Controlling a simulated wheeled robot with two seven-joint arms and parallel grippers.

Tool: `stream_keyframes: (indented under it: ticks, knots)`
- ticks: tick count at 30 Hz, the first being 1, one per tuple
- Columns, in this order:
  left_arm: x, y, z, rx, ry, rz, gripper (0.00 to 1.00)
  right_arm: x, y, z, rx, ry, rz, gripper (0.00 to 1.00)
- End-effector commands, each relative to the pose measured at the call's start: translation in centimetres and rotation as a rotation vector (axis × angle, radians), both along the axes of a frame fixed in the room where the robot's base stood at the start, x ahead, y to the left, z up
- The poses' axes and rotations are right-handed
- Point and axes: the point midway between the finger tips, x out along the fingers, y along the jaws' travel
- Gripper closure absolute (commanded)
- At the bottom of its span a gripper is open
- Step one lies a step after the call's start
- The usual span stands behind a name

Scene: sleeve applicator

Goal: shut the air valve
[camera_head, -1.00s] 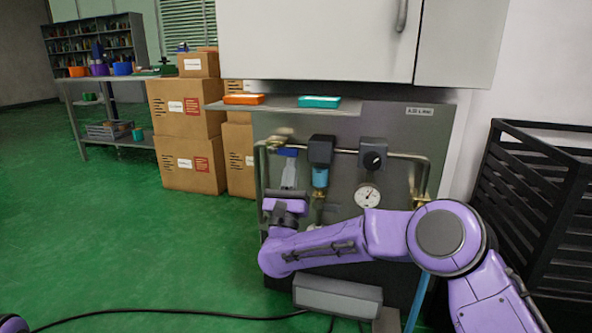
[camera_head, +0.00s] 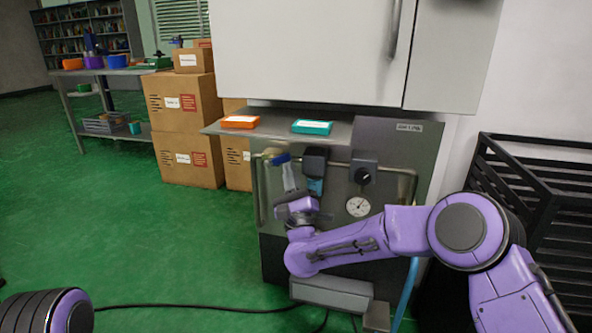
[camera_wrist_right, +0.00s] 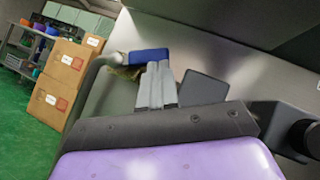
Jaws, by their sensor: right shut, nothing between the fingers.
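The air valve is at the upper left of the metal panel, with a blue handle (camera_head: 282,158) over a brass-coloured body. In the right wrist view the blue handle (camera_wrist_right: 149,55) lies roughly level, extending to the right above the brass body (camera_wrist_right: 126,73). My right gripper (camera_head: 287,168) has its grey fingers closed together and empty. In the right wrist view the fingertips (camera_wrist_right: 159,64) are just below the handle's right part. I cannot tell whether they touch it. My left gripper is out of view; only part of my left arm shows at the lower left.
A dark filter unit (camera_head: 314,163), black knob (camera_head: 364,174) and round gauge (camera_head: 358,206) sit right of the valve. Orange (camera_head: 240,122) and teal (camera_head: 312,127) trays lie on the ledge above. Cardboard boxes (camera_head: 188,128) stand left; a black crate (camera_head: 545,190) stands right. Green floor is free at left.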

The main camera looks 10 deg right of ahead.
Motion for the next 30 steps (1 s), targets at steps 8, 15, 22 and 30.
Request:
stream_keyframes:
  ticks: [8, 15, 22, 30]
  knots:
    - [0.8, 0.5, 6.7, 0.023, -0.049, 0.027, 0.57, 0.0, 0.1, 3.1, -0.237, 0.109, 0.002, 1.00]
    - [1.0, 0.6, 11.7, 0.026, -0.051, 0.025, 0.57, 0.2, 0.4, 4.6, -0.444, 0.205, 0.000, 1.00]
    - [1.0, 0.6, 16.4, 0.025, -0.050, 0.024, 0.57, 0.5, 1.0, 5.8, -0.639, 0.295, 0.001, 1.00]
    - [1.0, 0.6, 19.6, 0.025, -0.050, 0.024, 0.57, 0.9, 1.9, 6.3, -0.827, 0.382, 0.000, 1.00]
